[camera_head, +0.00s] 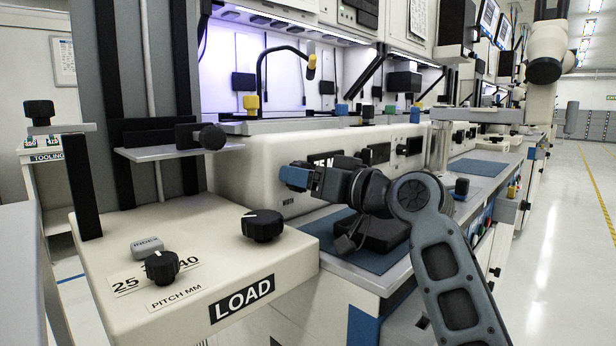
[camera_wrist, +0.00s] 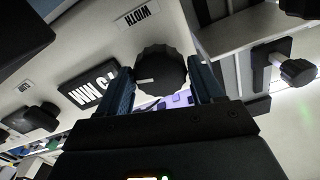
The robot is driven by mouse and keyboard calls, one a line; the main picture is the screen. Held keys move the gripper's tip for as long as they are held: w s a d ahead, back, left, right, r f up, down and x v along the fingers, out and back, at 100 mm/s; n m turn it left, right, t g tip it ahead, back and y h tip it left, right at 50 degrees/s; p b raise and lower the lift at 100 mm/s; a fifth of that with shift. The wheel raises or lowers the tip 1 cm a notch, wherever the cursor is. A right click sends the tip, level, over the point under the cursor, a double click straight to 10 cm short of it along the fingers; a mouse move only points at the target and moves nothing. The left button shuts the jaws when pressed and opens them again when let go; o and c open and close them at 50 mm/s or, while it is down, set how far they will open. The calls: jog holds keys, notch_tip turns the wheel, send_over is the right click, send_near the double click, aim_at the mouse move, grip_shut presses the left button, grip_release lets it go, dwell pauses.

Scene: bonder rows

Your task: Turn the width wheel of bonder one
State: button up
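The width wheel (camera_wrist: 160,68) is a black ribbed knob with a light mark on its face, on a cream panel beside a WIDTH label (camera_wrist: 134,18) in the wrist view. My gripper (camera_wrist: 160,72) has one finger on each side of it. The fingers look open, with a thin gap at the left; whether the right finger touches cannot be told. In the head view my gripper (camera_head: 296,178) is at the front of the cream bonder body (camera_head: 235,175), and the wheel is hidden behind it.
The LOAD shelf (camera_head: 210,275) with a black knob (camera_head: 262,225) and a pitch knob (camera_head: 161,266) stands at the lower left. A small knob on a bracket (camera_head: 211,137) is above it. A blue mat (camera_head: 380,262) lies under my arm. The aisle floor (camera_head: 560,230) at right is clear.

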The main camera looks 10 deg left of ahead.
jog(key=shift+o, duration=1.4)
jog(key=shift+r, duration=0.1)
jog(key=shift+p+v, duration=0.65)
jog(key=shift+v, duration=3.25)
